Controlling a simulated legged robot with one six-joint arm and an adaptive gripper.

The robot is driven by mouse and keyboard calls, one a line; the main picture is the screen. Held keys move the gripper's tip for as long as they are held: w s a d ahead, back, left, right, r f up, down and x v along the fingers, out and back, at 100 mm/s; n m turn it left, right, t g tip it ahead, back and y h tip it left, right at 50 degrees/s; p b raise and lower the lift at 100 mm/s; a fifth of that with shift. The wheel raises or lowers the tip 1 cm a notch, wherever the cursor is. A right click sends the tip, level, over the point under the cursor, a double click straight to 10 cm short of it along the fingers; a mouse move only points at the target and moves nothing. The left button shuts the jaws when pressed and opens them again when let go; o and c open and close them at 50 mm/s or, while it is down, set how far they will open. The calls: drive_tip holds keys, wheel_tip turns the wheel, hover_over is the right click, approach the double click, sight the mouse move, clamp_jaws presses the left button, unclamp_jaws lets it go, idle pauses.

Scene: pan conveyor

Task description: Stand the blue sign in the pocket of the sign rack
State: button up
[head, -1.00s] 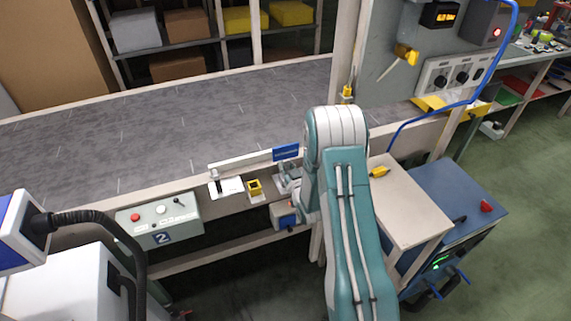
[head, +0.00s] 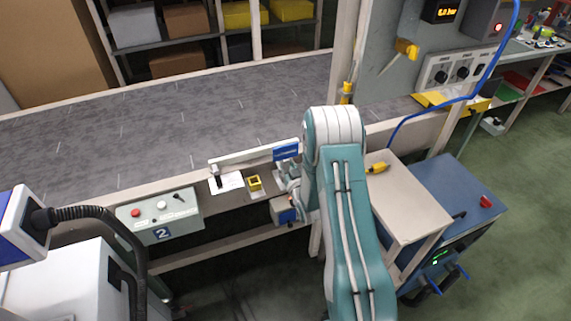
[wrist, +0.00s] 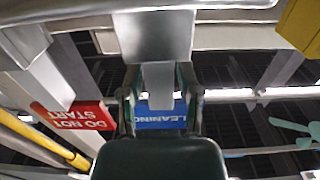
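The blue sign (head: 286,152) is upright at the near edge of the conveyor, just above my gripper (head: 284,179). In the wrist view the blue sign (wrist: 165,115), with white lettering, shows behind the fingers of my gripper (wrist: 160,95). A pale grey stem and block sit between the fingers, which appear closed around them. The finger contact is partly hidden. I cannot clearly make out the sign rack or its pocket. A small yellow open-topped holder (head: 254,183) stands on the ledge left of my gripper.
A white plate (head: 228,183) with a black peg and a control box (head: 160,216) are farther left. A white rail (head: 238,160) runs behind the ledge. A red sign (wrist: 75,120) shows in the wrist view. A side table (head: 408,205) stands right of my arm. The conveyor belt (head: 150,125) is empty.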

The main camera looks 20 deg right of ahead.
idle(0.4)
drive_tip(key=s, duration=1.2)
drive_tip(key=a+r+g+h, duration=0.1)
drive_tip(key=a+r+g, duration=0.15)
drive_tip(key=r, duration=0.65)
drive_tip(key=a+r+g, duration=0.1)
drive_tip(key=r+g, duration=0.3)
drive_tip(key=r, duration=0.5)
drive_tip(key=s+a+r+g, duration=0.2)
drive_tip(key=s+r, duration=0.1)
drive_tip(key=s, duration=0.5)
drive_tip(key=s+a+r+g, duration=0.2)
drive_tip(key=s+a+r, duration=0.1)
drive_tip(key=s, duration=0.5)
drive_tip(key=s+a+r+g+y, duration=0.1)
drive_tip(key=s+a+r+g, duration=0.1)
drive_tip(key=s, duration=0.6)
drive_tip(key=shift+s+a+r, duration=0.15)
drive_tip(key=shift+a+r, duration=0.15)
drive_tip(key=shift+r, duration=0.6)
